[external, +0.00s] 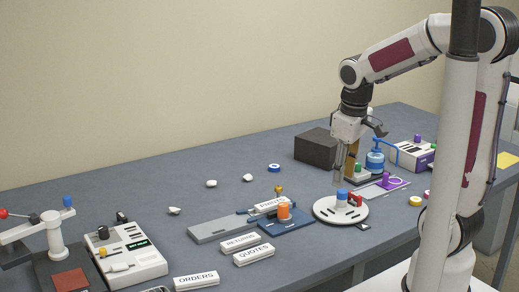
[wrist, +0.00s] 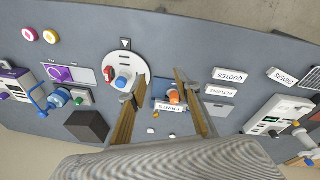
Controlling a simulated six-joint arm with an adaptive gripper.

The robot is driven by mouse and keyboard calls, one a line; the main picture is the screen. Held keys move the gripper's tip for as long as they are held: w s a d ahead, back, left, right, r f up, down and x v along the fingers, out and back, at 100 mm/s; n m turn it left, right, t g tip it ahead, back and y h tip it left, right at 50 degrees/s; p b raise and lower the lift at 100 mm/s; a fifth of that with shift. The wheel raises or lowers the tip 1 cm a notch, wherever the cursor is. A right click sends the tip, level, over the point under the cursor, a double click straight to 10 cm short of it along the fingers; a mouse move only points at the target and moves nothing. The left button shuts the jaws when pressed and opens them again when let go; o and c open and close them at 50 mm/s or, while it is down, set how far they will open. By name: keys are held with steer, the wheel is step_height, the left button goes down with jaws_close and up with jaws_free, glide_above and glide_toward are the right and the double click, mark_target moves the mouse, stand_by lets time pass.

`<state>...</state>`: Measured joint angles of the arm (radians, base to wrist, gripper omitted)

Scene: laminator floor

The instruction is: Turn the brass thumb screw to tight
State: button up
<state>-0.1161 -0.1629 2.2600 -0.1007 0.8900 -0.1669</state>
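A small brass-coloured knob (external: 278,189), which looks like the brass thumb screw, stands behind the PRINTS label (external: 271,204) near the middle of the table. Its turn position and any tight marking are too small to read. My gripper (external: 345,178) points down, to the right of the brass knob, above the round white dial with a blue knob (external: 341,195). In the wrist view its two fingers (wrist: 160,78) are spread apart with nothing between them.
The orange knob on a blue plate (external: 284,225) stands close in front of the brass knob. A black box (external: 316,148) and a blue bottle-like part (external: 375,160) stand at the back right. A grey-white machine (external: 130,262) is at front left.

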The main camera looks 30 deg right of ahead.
steer(key=t+y, duration=0.2)
glide_toward(279, 187)
steer(key=shift+s+d, duration=0.1)
steer(key=shift+f, duration=0.2)
stand_by(0.4)
steer(key=shift+x, duration=3.8)
steer(key=shift+r, duration=0.1)
jaws_close()
